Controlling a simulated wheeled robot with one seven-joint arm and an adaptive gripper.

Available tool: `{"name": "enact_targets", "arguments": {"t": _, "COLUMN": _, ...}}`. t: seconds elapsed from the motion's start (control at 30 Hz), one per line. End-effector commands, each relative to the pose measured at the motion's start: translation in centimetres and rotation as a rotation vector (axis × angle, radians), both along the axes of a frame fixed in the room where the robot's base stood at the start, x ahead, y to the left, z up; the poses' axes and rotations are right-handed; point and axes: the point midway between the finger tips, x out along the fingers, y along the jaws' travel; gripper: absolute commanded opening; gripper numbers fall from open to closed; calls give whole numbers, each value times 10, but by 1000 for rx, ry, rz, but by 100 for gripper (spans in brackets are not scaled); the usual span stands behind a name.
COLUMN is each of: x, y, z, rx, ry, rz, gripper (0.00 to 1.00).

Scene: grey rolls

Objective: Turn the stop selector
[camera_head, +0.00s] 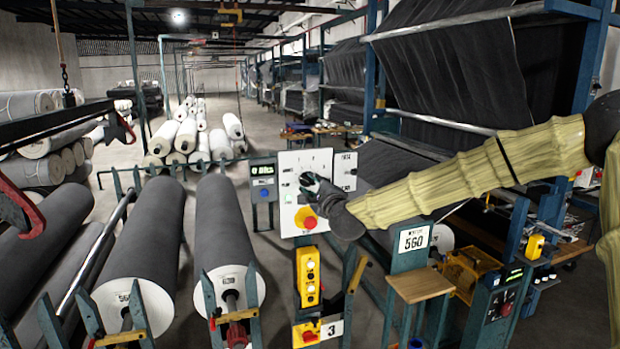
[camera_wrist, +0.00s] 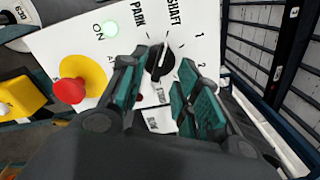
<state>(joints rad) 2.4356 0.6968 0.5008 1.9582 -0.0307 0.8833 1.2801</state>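The white control panel (camera_head: 290,165) stands upright in the middle of the head view. A red mushroom button on a yellow disc (camera_wrist: 72,88) is on the same panel (camera_wrist: 60,45). My gripper (camera_head: 312,186) is at the panel face. In the wrist view my gripper (camera_wrist: 160,88) has its teal finger pads apart, with the knob between and just beyond the tips. I cannot tell whether they touch it. In the head view my gripper hides the knob.
A lit green ON lamp (camera_wrist: 110,28) is near the knob. A yellow button box (camera_head: 308,276) hangs below the panel. Large dark rolls (camera_head: 225,230) on stands lie to the left. A wooden-topped stand marked 560 (camera_head: 420,287) is below my arm.

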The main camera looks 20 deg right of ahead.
Motion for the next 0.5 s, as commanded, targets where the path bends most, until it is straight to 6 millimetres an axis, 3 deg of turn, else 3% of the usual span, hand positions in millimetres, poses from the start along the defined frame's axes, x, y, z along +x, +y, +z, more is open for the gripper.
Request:
{"name": "enact_targets", "arguments": {"t": 0.2, "x": 23, "y": 1, "z": 1, "rx": -1, "ry": 1, "rz": 0, "gripper": 32}}
{"name": "enact_targets", "arguments": {"t": 0.5, "x": 33, "y": 1, "z": -1, "rx": 1, "ry": 1, "rz": 0, "gripper": 32}}
